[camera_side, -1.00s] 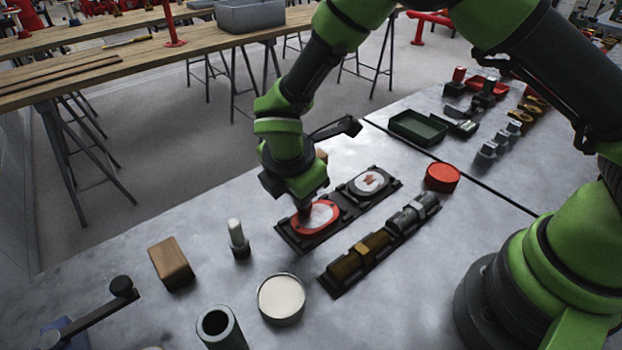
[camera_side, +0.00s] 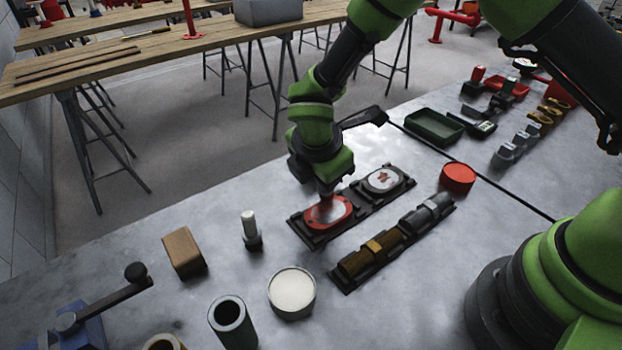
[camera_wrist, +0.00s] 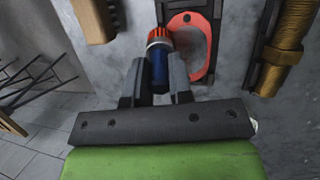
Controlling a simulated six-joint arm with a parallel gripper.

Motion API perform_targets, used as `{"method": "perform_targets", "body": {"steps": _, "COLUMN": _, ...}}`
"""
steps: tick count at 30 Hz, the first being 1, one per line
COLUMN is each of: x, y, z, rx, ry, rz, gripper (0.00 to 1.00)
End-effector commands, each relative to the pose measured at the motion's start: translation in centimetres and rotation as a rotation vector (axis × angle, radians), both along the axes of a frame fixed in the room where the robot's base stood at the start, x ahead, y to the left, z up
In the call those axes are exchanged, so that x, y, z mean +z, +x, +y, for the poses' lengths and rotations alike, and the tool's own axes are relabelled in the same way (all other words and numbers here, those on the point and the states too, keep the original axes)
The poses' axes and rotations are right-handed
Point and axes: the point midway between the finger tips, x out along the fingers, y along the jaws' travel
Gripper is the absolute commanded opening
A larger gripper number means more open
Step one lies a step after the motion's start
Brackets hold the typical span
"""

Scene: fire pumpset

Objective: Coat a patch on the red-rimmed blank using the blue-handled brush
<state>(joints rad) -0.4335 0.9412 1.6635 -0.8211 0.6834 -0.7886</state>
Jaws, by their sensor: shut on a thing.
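My gripper (camera_wrist: 159,78) is shut on the blue-handled brush (camera_wrist: 158,71), whose head is orange-red with a pale band. In the side view my gripper (camera_side: 325,183) is low over the red-rimmed blank (camera_side: 340,217). The blank lies flat in the left pocket of a dark two-pocket holder (camera_side: 312,240). In the wrist view the blank (camera_wrist: 209,63) is just right of the brush head.
A second, dark-rimmed blank (camera_side: 383,180) sits in the other pocket. A dark rack with brass and grey parts (camera_side: 395,240) lies in front. A red round tin (camera_side: 458,177), white-topped tin (camera_side: 292,291), wooden block (camera_side: 184,252) and white-topped post (camera_side: 250,232) stand nearby.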

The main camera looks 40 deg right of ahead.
Motion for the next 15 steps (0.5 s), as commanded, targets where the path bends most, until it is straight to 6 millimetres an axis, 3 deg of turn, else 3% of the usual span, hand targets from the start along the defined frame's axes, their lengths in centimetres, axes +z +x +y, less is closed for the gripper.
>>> {"method": "perform_targets", "body": {"steps": 9, "x": 0.0, "y": 0.0, "z": -3.0, "rx": -0.003, "ry": 0.000, "rz": -0.001, "gripper": 0.00}}
{"method": "perform_targets", "body": {"steps": 15, "x": 0.0, "y": 0.1, "z": -1.1, "rx": 0.002, "ry": 0.000, "rz": -0.003, "gripper": 0.00}}
